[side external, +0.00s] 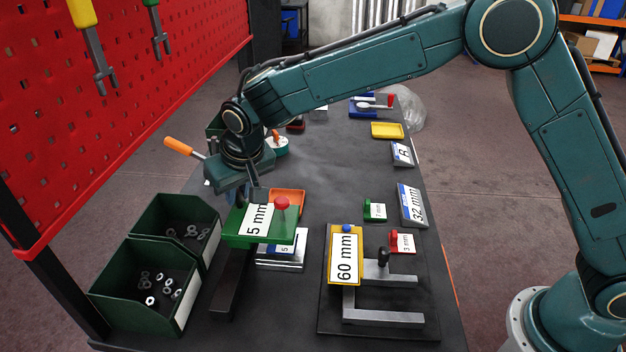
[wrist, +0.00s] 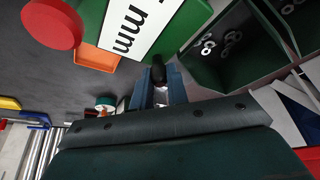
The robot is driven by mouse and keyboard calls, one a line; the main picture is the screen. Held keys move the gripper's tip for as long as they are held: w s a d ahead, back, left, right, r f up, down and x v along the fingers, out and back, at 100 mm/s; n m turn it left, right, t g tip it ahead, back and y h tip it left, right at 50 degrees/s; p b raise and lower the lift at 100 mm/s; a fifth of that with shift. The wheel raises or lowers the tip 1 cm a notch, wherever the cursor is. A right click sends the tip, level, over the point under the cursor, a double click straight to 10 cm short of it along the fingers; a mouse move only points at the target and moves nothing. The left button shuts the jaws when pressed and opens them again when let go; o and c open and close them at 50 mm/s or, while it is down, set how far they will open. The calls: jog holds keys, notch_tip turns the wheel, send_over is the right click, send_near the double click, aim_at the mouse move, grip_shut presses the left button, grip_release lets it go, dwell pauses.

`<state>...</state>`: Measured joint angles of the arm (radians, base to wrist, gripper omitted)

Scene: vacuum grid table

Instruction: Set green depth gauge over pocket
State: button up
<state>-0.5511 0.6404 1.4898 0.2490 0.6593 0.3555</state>
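The green depth gauge (side external: 237,239) has a green plate, a white "5 mm" label and a red knob. My gripper (side external: 239,199) is at its far left edge in the side view. In the wrist view, the fingers (wrist: 160,88) stand on both sides of a black upright handle and look shut on it. The green plate (wrist: 188,22) lies beyond them, with the red knob (wrist: 52,24) at the upper left. The plate overhangs a pale metal block (side external: 283,262) with a blue-edged label. A pocket cannot be made out; the plate hides part of the block.
A yellow "60 mm" gauge (side external: 345,258) on a dark base stands to the right. Two green bins (side external: 127,275) with nuts are at the left. An orange tray (side external: 290,196) lies just behind the green plate. Small green (side external: 374,211) and red (side external: 402,243) label pieces sit farther right.

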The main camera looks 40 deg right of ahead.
aim_at(256, 219)
jog(key=o, duration=0.3)
jog(key=shift+w+d, duration=0.25)
jog(key=shift+o, duration=0.7)
jog(key=shift+s+a, duration=0.1)
jog(key=shift+r, duration=0.1)
jog(key=v, duration=1.3)
jog(key=shift+s+r, duration=0.2)
jog(key=shift+r, duration=0.05)
